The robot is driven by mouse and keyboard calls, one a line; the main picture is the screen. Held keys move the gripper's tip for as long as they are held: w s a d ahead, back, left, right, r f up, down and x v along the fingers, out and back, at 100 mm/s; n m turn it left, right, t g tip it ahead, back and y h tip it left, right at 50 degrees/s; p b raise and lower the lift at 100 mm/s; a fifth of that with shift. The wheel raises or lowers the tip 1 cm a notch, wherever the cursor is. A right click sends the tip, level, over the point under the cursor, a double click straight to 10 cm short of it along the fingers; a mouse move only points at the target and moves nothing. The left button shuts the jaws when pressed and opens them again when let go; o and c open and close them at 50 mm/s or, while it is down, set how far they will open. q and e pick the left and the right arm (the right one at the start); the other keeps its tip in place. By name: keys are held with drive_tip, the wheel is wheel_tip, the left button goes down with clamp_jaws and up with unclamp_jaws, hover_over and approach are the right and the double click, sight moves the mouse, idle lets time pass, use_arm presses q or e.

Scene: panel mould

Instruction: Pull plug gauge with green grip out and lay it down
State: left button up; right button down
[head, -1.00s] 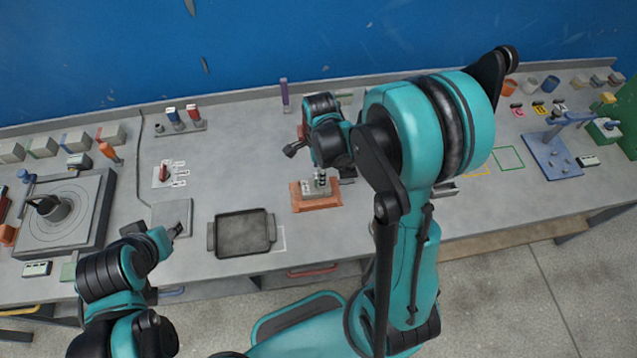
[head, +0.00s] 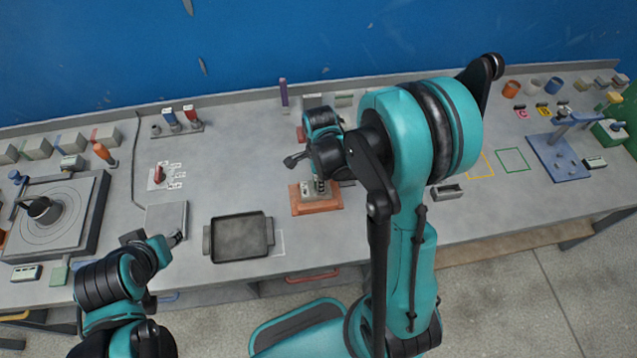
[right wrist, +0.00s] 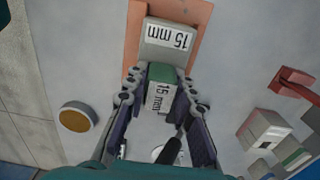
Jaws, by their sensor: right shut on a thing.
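The plug gauge with the green grip (right wrist: 162,73) is between the fingers of my right gripper (right wrist: 160,84), which is shut on it. A white label on the gauge reads 15 mm. Just beyond it a grey block (right wrist: 168,41), also labelled 15 mm, sits on an orange base (head: 317,206). In the head view my right gripper (head: 319,186) is right at this block and partly hides it. Whether the plug is still in the block is hidden. My left gripper (head: 177,238) is over the bench's front left; its fingers are too small to read.
A dark empty tray (head: 240,239) lies left of the orange base, over a white outline. A grey plate (head: 166,218) and a turntable (head: 52,212) are further left. Yellow and green outlined squares (head: 513,160) mark bare bench at the right, near a blue stand (head: 558,158).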

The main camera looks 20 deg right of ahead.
drive_tip(key=shift+r, duration=0.15)
drive_tip(key=shift+r+p, duration=2.5)
drive_tip(key=shift+r, duration=0.9)
drive_tip(key=shift+r+p, duration=1.4)
drive_tip(key=shift+r, duration=0.6)
drive_tip(key=shift+f, duration=0.1)
